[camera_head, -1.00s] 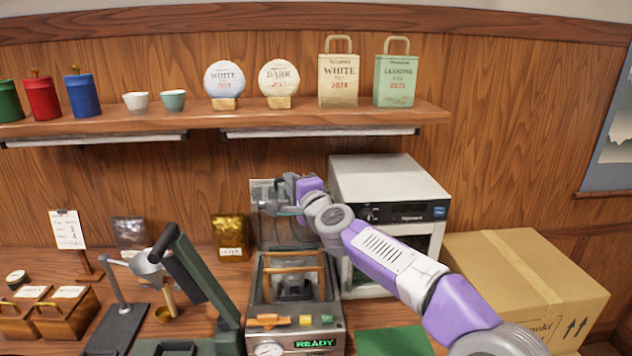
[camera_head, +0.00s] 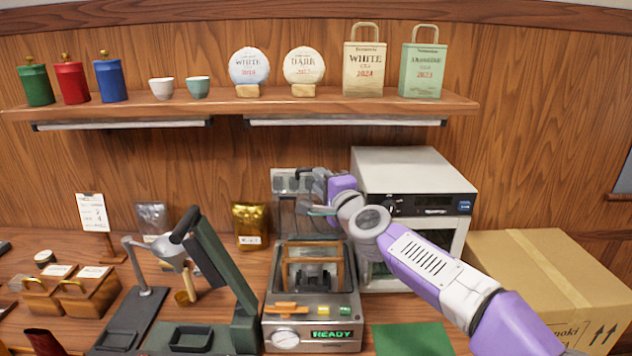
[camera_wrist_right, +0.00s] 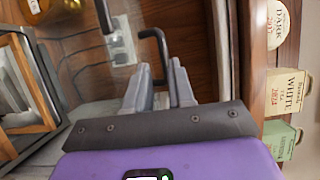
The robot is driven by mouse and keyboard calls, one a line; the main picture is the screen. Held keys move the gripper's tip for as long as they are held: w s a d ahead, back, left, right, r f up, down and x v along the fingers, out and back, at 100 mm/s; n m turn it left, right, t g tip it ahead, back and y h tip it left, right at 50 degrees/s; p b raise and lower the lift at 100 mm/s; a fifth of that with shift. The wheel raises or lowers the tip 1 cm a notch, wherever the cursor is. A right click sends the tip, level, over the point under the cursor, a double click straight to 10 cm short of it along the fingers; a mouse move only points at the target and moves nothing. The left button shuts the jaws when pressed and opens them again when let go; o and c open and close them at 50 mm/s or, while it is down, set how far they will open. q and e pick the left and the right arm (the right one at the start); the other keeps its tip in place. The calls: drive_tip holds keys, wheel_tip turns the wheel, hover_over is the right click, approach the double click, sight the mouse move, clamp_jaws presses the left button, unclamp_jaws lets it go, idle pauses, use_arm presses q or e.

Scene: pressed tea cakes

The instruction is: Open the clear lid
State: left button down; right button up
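The tea press machine (camera_head: 272,318) has a lit READY display and a wooden frame (camera_head: 285,268) in its bay. The clear lid (camera_head: 297,222) stands raised, about upright, at the machine's back; its see-through panel is hard to make out. My right gripper (camera_head: 314,190) is beside the lid's upper part. In the right wrist view, my right gripper's two grey fingers (camera_wrist_right: 162,78) are parted, with a dark bent handle (camera_wrist_right: 161,42) at and between their tips; firm contact does not show. My left gripper is not in view.
A white oven-like appliance (camera_head: 410,168) stands right of the lid, with a cardboard box (camera_head: 535,265) further right. A green lever press (camera_head: 222,268) stands close on the left. A loaded shelf (camera_head: 240,106) runs above. A green mat (camera_head: 412,340) lies clear in front.

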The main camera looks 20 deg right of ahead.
drive_tip(key=s+b, duration=0.1)
drive_tip(key=s, duration=0.2)
drive_tip(key=shift+s+d, duration=0.1)
drive_tip(key=shift+s, duration=0.1)
drive_tip(key=shift+r, duration=0.1)
